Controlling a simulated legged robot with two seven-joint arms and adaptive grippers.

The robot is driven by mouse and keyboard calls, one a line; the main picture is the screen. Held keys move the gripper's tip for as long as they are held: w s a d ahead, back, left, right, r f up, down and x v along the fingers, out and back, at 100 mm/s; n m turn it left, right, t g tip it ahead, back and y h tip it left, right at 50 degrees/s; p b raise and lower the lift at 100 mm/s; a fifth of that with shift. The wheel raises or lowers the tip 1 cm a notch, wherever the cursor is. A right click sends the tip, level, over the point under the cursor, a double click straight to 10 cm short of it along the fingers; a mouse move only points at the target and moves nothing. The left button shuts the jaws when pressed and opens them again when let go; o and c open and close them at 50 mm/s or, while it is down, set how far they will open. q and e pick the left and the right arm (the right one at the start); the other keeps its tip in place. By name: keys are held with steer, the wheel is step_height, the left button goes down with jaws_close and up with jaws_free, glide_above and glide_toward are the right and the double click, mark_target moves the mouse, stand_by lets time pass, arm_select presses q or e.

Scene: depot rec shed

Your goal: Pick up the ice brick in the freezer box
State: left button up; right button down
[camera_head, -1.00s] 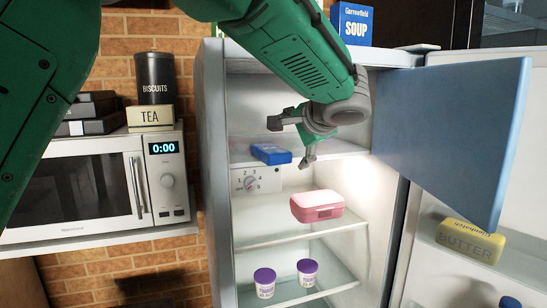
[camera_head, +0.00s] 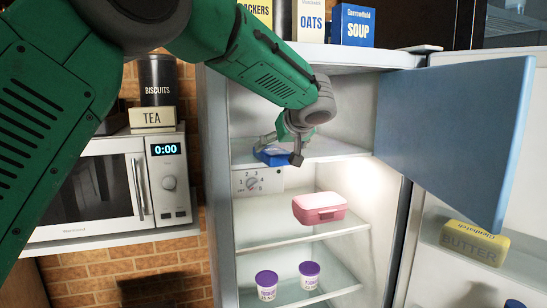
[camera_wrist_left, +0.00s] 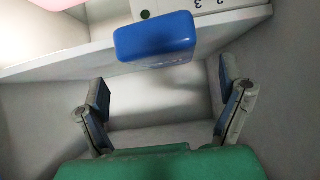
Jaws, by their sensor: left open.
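The ice brick (camera_head: 272,156) is a blue block lying near the front edge of the freezer box (camera_head: 330,147), the top compartment of the fridge. My left gripper (camera_head: 281,150) is open and reaches into the compartment, its fingers close around the brick in the head view and partly covering it. In the left wrist view the blue brick (camera_wrist_left: 155,38) lies beyond the two spread fingers (camera_wrist_left: 165,92), with nothing between them. I cannot tell whether a finger touches it. My right gripper is in neither view.
The blue freezer door (camera_head: 455,135) stands open on the right. Below are a dial (camera_head: 251,182), a pink lunch box (camera_head: 319,207) and two purple-lidded cups (camera_head: 267,284) on shelves. Boxes, including SOUP (camera_head: 355,25), stand on the fridge top. A microwave (camera_head: 110,190) is at left.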

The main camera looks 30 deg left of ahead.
mark_target(274, 150)
arm_select(q)
steer(key=shift+x, duration=1.05)
steer(key=shift+a+r+p+x, duration=0.15)
steer(key=shift+x, duration=1)
steer(key=shift+a+r+p+x, duration=0.1)
steer(key=shift+a+p+x, duration=0.1)
steer(key=shift+x, duration=1)
steer(key=shift+s+d+r, duration=0.1)
steer(key=shift+s+d, duration=0.05)
steer(key=c, duration=1.5)
